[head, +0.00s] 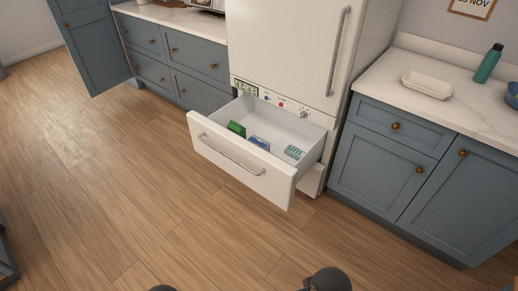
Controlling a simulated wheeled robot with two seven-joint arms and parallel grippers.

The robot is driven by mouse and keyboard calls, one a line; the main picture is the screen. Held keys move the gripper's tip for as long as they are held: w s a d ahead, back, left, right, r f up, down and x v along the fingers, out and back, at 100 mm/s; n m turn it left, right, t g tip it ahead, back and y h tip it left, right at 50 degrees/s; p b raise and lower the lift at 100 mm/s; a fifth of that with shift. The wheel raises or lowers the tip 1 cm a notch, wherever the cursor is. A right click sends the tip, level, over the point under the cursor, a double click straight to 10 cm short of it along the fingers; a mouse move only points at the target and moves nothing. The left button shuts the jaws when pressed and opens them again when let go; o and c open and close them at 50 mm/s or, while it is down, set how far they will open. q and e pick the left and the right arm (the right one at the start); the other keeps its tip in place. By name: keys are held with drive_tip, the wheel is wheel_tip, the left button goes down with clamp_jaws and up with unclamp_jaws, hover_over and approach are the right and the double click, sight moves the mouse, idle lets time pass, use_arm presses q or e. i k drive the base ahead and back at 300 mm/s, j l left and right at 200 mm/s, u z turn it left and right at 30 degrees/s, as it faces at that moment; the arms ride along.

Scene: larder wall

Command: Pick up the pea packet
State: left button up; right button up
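The freezer drawer (225,163) at the bottom of the white fridge is pulled open. A green packet (236,129) stands in it toward the left; it looks like the pea packet, but its print is too small to read. A blue and white packet (259,143) is to its right, near the drawer's front wall. A pale packet with teal marks (294,152) lies further right. Neither of my grippers is in view; only dark rounded parts, probably of my arms, show at the bottom edge.
Blue cabinets stand on both sides of the fridge (285,45), with one tall cabinet door (90,45) swung open at left. The right counter (440,95) holds a white dish (426,86) and a green bottle (488,63). The wooden floor (130,190) before the drawer is clear.

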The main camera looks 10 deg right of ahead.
sight(240, 131)
drive_tip(key=z, duration=0.5)
drive_tip(key=i+j+z, duration=0.55)
drive_tip(key=j, duration=0.25)
drive_tip(key=i+j+z, duration=0.3)
drive_tip(key=j, duration=0.15)
drive_tip(key=i+j, duration=0.1)
drive_tip(key=j, duration=0.15)
drive_tip(key=i+j, duration=0.1)
drive_tip(key=j, duration=0.15)
